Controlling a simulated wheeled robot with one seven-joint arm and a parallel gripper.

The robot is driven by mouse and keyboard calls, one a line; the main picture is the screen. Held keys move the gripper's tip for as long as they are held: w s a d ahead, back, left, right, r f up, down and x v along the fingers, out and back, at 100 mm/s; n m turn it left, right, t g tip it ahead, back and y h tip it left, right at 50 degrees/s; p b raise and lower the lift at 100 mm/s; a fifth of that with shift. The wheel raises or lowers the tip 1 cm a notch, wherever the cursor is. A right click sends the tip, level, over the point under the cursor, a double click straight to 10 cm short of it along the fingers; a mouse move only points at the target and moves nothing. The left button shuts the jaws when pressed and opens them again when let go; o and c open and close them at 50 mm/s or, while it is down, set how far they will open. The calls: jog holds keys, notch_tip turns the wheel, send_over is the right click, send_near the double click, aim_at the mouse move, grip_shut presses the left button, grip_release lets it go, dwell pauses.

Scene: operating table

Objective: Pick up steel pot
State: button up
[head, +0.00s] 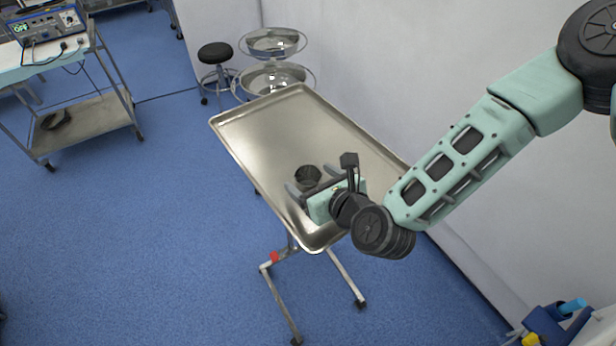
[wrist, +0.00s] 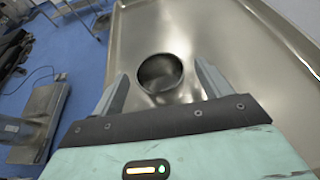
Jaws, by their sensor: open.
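In the wrist view the fingers (wrist: 163,86) stand apart, one to each side of the pot. Whether either finger touches it I cannot tell.
The tray has a raised rim, and its far part is bare. A stool (head: 215,54) and a stand with steel basins (head: 273,78) are behind it. A white wall (head: 370,60) runs along the right. A cart with a device (head: 45,22) stands at the far left.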

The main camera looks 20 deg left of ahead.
jog(key=shift+x, duration=1.1)
jog(key=c, duration=1.1)
jog(key=shift+o, duration=0.2)
jog(key=shift+r, duration=0.1)
